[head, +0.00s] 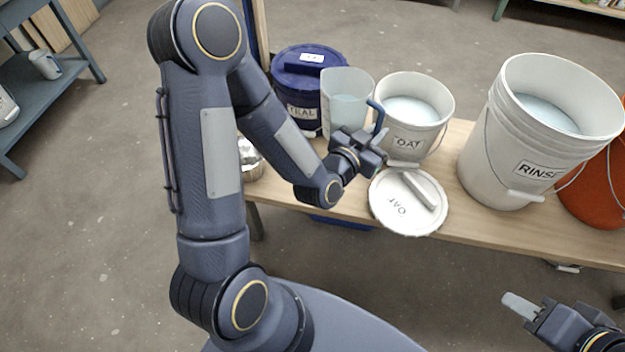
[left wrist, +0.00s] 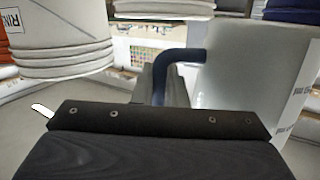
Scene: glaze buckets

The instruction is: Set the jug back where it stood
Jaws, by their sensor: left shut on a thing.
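The jug (head: 345,93) is a translucent pitcher with a blue handle (head: 376,114), and it holds some pale liquid. It looks upright, between the blue TEAL bucket (head: 302,104) and the white OAT bucket (head: 430,103). My left gripper (head: 378,142) is shut on the jug's handle. The left wrist view shows the jug's wall (left wrist: 255,85) and its blue handle (left wrist: 180,56) at the jaws. I cannot tell whether the jug's base touches the bench. My right gripper (head: 522,308) is empty at the lower right, in front of the bench; its jaw gap does not show clearly.
The OAT lid (head: 385,203) lies at the bench's front edge. The large white RINSE bucket (head: 495,150) stands to the right, with an orange bucket (head: 600,185) beside it. A metal container (head: 249,160) sits at the left, partly behind my arm. The bench (head: 456,219) has little free room.

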